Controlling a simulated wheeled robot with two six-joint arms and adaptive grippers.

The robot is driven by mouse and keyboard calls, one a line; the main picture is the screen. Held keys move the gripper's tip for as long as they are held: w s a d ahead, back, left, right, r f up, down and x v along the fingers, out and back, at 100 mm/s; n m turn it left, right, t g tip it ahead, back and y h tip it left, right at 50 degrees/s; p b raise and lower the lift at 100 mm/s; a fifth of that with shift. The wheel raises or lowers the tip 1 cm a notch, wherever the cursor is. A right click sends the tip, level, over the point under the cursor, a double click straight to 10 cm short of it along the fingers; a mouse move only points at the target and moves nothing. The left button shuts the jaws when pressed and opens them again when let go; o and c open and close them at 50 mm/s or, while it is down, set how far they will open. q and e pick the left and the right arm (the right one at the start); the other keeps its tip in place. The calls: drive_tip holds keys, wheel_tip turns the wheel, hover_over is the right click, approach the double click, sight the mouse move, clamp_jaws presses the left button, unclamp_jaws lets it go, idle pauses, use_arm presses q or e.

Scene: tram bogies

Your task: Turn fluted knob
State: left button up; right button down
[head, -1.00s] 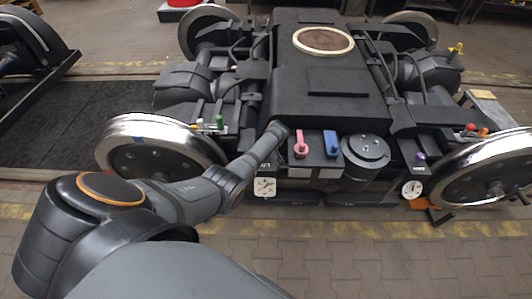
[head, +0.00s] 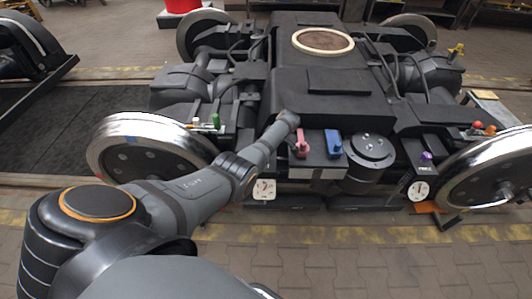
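I cannot make out fluting on any knob at this size. A small purple knob (head: 427,156) stands on the dark panel at the right front of the bogie, above a round white gauge (head: 419,191). A green knob (head: 216,119) and a small white one stand on a ledge behind the left front wheel. A red knob (head: 478,125) and an orange one (head: 491,129) sit near the right front wheel. My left arm reaches from the lower left to the bogie's front, its wrist just left of the pink lever. No gripper fingers show; my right arm is out of view.
A pink lever (head: 302,144) and a blue lever (head: 333,143) stand on the front panel, beside a round dark cap (head: 371,148). The paved floor in front is clear.

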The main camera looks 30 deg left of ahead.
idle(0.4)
use_arm(q)
drive_tip(key=o, duration=1.2)
drive_tip(key=v, duration=1.2)
